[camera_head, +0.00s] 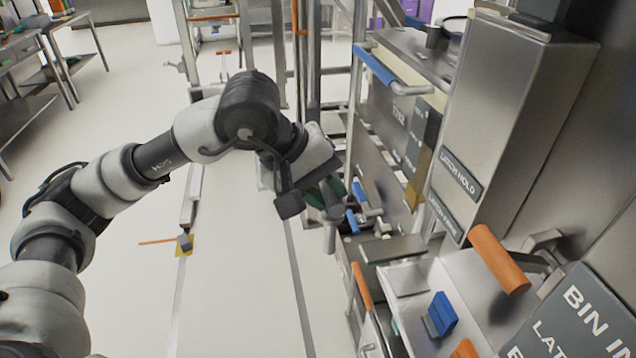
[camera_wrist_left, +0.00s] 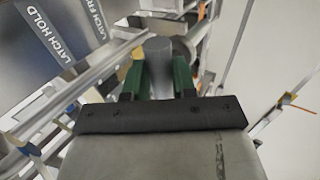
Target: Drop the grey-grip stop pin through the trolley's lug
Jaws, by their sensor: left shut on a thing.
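My left gripper (camera_head: 328,197) reaches in from the left, beside the steel frame in the middle of the head view. In the left wrist view its two green fingers (camera_wrist_left: 158,78) are shut on a grey, rounded piece (camera_wrist_left: 158,62), which looks like the grey grip of the stop pin. The shank of the pin is hidden in both views. Small blue-handled metal fittings (camera_head: 356,217) sit just right of the fingers. I cannot tell which part there is the trolley's lug. My right gripper is not in view.
A steel housing labelled LATCH HOLD (camera_head: 500,110) stands close on the right, with an orange handle (camera_head: 497,258) below. A blue block (camera_head: 441,314) sits in a pale tray. A floor rail carries a yellow plate (camera_head: 184,246) with an orange rod.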

